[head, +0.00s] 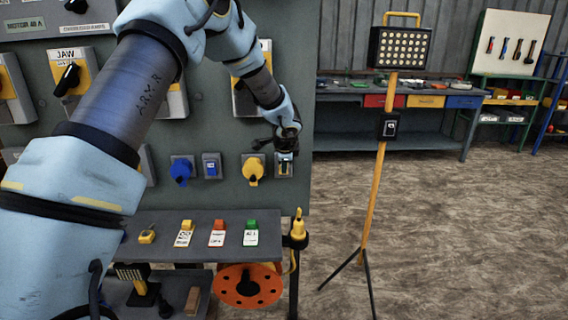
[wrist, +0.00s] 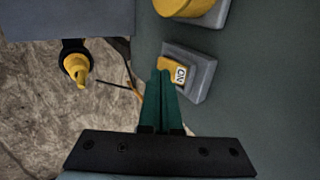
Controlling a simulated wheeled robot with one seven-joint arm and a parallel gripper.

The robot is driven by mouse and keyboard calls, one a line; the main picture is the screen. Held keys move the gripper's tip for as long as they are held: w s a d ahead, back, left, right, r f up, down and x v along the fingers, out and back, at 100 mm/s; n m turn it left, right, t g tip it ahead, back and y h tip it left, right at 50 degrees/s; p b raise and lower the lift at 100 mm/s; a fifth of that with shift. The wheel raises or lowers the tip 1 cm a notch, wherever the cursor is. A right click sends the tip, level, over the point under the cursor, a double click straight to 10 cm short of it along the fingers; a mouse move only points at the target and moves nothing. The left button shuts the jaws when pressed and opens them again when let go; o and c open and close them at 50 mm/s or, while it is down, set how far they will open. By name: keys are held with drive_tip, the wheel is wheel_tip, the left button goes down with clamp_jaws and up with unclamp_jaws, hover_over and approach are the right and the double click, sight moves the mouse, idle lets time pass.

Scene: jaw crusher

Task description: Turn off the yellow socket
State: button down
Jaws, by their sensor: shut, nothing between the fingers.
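The yellow socket (head: 254,171) is on the grey panel, and its yellow cover edge shows at the top of the wrist view (wrist: 188,6). In the head view my gripper (head: 284,148) partly covers the switch.
A blue socket (head: 181,170) and blue switch (head: 211,165) are to the left. Below is a shelf (head: 200,228) with tagged blocks. A lamp stand (head: 376,190) is on the open floor at right.

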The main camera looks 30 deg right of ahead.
drive_tip(key=shift+w+d, duration=0.1)
drive_tip(key=shift+w, duration=0.05)
drive_tip(key=shift+f, duration=0.2)
drive_tip(key=b, duration=0.3)
drive_tip(key=shift+w+t+b, duration=0.15)
drive_tip(key=shift+t+b, duration=0.15)
drive_tip(key=shift+r+p, duration=0.6)
drive_tip(key=shift+r, duration=0.2)
